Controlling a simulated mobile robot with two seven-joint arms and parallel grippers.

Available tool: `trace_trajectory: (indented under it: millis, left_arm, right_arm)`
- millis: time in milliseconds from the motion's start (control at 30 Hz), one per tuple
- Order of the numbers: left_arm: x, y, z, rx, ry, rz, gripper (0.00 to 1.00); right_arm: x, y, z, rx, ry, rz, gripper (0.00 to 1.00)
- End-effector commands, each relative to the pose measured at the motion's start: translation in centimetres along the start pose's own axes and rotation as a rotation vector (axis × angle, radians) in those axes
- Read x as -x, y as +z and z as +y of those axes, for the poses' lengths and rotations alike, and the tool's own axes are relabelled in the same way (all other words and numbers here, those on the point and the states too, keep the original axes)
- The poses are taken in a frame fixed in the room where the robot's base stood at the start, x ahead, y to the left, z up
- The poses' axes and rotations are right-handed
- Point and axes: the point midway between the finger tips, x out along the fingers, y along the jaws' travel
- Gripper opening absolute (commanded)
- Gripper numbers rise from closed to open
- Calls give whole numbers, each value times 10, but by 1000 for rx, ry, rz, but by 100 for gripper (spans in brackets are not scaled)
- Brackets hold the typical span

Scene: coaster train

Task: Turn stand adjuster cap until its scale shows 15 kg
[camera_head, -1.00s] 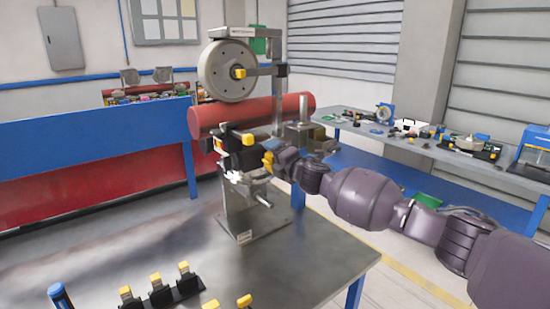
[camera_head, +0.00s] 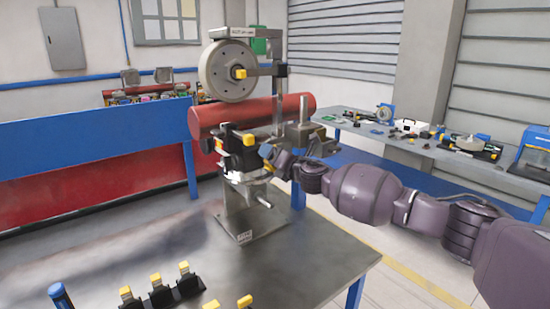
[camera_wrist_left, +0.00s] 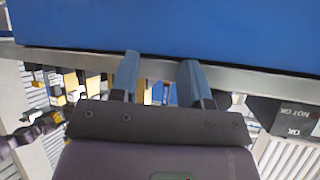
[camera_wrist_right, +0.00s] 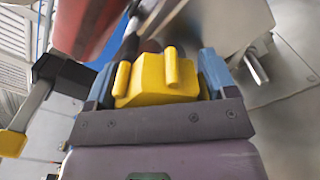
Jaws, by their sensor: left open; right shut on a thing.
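The stand (camera_head: 241,215) is upright on the metal table, with a grey wheel and a red cylinder above its black block. My right gripper (camera_head: 268,153) is at the right side of the block. In the right wrist view, the yellow adjuster cap (camera_wrist_right: 158,78) with two raised ribs sits between the blue fingers of my right gripper (camera_wrist_right: 152,80), which is shut on it. In the head view the cap is hidden behind the gripper. I cannot read any scale. My left gripper (camera_wrist_left: 160,75) is open and empty in the left wrist view, and outside the head view.
The red cylinder (camera_head: 210,118) and grey wheel (camera_head: 226,72) stand close above my right gripper. Several yellow-topped black clips (camera_head: 160,290) and a blue-handled tool (camera_head: 61,297) are at the table's front. The table's middle is clear. A bench (camera_head: 350,121) with equipment stands behind right.

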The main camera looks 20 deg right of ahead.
Motion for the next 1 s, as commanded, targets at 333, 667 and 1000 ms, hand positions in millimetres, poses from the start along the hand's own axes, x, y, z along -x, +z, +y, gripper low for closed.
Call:
trace_trajectory:
  millis: [333,667,1000]
  left_arm:
    - [0,0,0,0,0,0,43]
    - [0,0,0,0,0,0,43]
    - [-1,1,0,0,0,0,43]
  right_arm:
    - [0,-2,-1,5,-1,2,54]
    - [0,-1,0,5,0,1,100]
    - [13,0,-1,6,0,1,100]
